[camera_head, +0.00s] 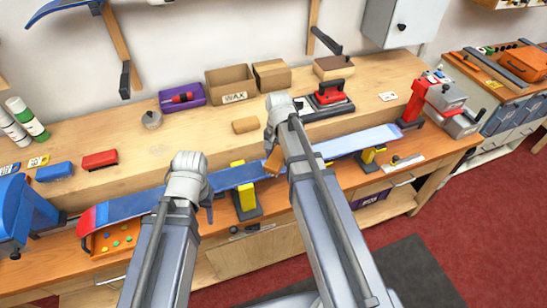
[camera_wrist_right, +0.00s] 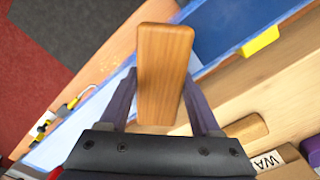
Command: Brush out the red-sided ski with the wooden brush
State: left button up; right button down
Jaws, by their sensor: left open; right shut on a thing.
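The ski (camera_head: 130,207) lies flat along the bench, blue on top with a red end at the left. It is deep blue left of the brush and pale, whitish to the right; the wrist view shows the same split, with deep blue (camera_wrist_right: 225,28) and pale (camera_wrist_right: 72,130) parts. My right gripper (camera_head: 273,148) is shut on the wooden brush (camera_head: 273,161), which is over the ski's middle; the brush fills the centre of the wrist view (camera_wrist_right: 165,75). I cannot tell whether it touches the ski. My left gripper (camera_head: 207,203) is open and empty, close by the ski left of the brush.
Yellow supports (camera_head: 247,201) (camera_head: 370,158) hold the ski. A blue vise (camera_head: 25,215) and a red vise (camera_head: 412,108) stand near its ends. Behind are a wooden block (camera_head: 245,126), a red iron (camera_head: 329,92), a purple box (camera_head: 182,97) and a WAX carton (camera_head: 232,84). An orange tray (camera_head: 97,250) sits at front left.

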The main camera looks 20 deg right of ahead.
jog(key=shift+w+d, duration=0.1)
jog(key=shift+d, duration=2.6)
jog(key=shift+d+f, duration=0.1)
jog(key=shift+d, duration=1.55)
jog(key=shift+w+d, duration=0.1)
jog(key=shift+d, duration=1.75)
jog(key=shift+w+d, duration=0.1)
jog(key=shift+d, duration=1.6)
jog(key=shift+d, duration=0.1)
